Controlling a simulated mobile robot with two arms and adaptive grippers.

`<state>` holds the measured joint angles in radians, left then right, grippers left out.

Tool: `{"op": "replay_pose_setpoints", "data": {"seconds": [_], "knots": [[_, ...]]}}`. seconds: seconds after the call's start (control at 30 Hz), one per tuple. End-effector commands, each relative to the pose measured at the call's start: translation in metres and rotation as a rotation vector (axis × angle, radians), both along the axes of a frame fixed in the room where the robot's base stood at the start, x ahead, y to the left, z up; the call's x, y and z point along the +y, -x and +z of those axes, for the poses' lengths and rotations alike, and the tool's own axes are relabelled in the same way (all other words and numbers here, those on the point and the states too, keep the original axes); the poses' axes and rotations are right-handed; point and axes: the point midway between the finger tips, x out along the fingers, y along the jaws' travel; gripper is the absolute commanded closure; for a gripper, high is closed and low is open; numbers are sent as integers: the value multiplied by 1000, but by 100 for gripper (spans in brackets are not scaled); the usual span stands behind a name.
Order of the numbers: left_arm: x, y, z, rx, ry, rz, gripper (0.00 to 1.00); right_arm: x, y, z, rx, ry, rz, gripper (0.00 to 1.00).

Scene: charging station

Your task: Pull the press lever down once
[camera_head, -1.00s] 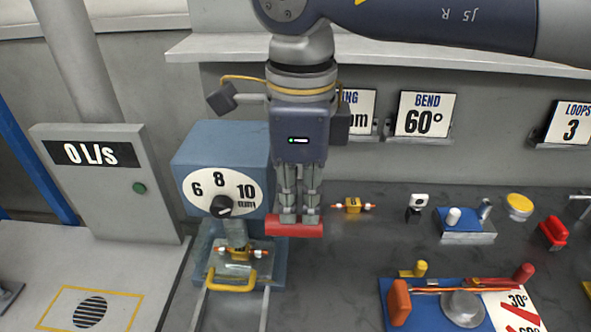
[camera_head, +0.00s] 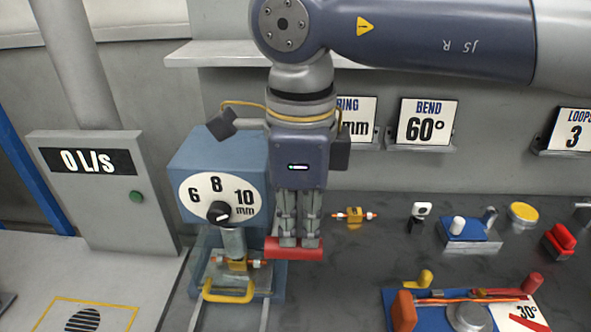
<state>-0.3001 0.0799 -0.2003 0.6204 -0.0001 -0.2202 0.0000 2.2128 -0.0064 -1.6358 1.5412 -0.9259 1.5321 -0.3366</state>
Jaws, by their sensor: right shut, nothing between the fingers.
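The press (camera_head: 222,158) is a blue box with a white dial marked 6, 8 and 10 mm and a black knob. Its lever has a red bar handle (camera_head: 293,250) at the press's right side. My right gripper (camera_head: 298,241) points down, shut, with its fingertips against the top of the red handle and nothing gripped. The arm between the handle and the press is mostly hidden. Below the press ram, a small orange part with white and red ends (camera_head: 236,263) lies in the press, behind a yellow handle (camera_head: 229,291). My left gripper is out of view.
A similar orange part (camera_head: 354,216) lies on the dark bench to the right. Further right are a blue fixture (camera_head: 470,235), a yellow round button (camera_head: 523,213) and a red item (camera_head: 560,240). A grey panel reading 0 L/S (camera_head: 100,185) stands left.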

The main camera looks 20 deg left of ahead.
Motion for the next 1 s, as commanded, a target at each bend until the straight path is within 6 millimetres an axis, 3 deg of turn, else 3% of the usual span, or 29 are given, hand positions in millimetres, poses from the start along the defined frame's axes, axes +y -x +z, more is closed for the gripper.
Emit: {"op": "replay_pose_setpoints", "data": {"seconds": [0.33,0.73,1.0], "knots": [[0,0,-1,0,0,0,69,0,0,-2,-1,1,0,100],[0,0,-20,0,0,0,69,-1,1,-25,-1,1,1,100],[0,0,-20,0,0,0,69,-1,1,-26,-1,1,0,100]]}}
